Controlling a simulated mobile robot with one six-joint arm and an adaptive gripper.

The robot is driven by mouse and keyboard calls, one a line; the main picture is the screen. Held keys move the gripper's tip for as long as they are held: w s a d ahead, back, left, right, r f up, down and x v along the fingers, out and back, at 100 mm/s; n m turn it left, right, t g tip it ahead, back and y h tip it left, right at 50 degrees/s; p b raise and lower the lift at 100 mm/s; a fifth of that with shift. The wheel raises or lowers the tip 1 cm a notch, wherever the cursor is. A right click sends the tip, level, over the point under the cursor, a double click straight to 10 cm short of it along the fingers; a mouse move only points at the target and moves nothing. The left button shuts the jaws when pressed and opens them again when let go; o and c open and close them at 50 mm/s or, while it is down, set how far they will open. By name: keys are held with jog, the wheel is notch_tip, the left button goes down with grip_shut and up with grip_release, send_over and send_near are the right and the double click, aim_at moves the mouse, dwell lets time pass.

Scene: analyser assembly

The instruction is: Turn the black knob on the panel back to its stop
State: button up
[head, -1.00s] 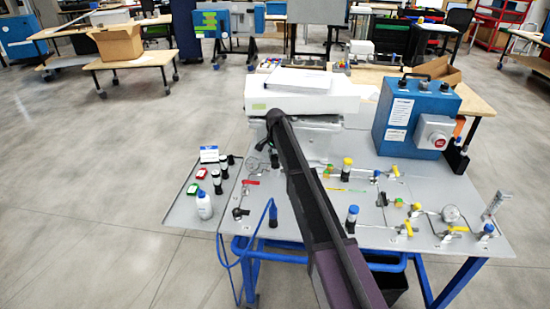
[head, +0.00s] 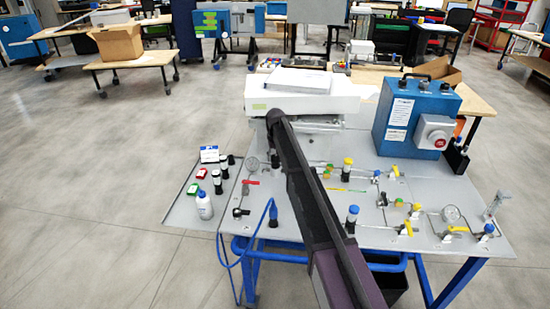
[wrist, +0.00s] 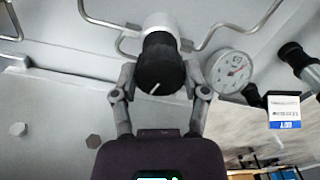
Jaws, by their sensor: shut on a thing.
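The black knob (wrist: 160,66) has a white pointer line on its face and a pale collar behind it. It shows in the upper middle of the wrist view. The line slants up to the right. My gripper (wrist: 161,76) has one finger on each side of the knob and is shut on it. The light grey panel (wrist: 60,85) lies behind. In the head view my dark arm reaches the panel (head: 375,236) beside the white instrument; I cannot make out the knob or the fingertips there.
A round gauge (wrist: 230,72) sits close right of the knob, with metal tubes (wrist: 235,28) above. Black-capped parts (wrist: 297,60) and a blue-white card (wrist: 284,112) are farther right. In the head view a blue box (head: 415,113) stands at the back right, and valves line the panel's right half.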

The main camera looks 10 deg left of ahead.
jog(key=shift+n, duration=1.3)
jog(key=o, duration=1.1)
jog(key=shift+o, duration=0.2)
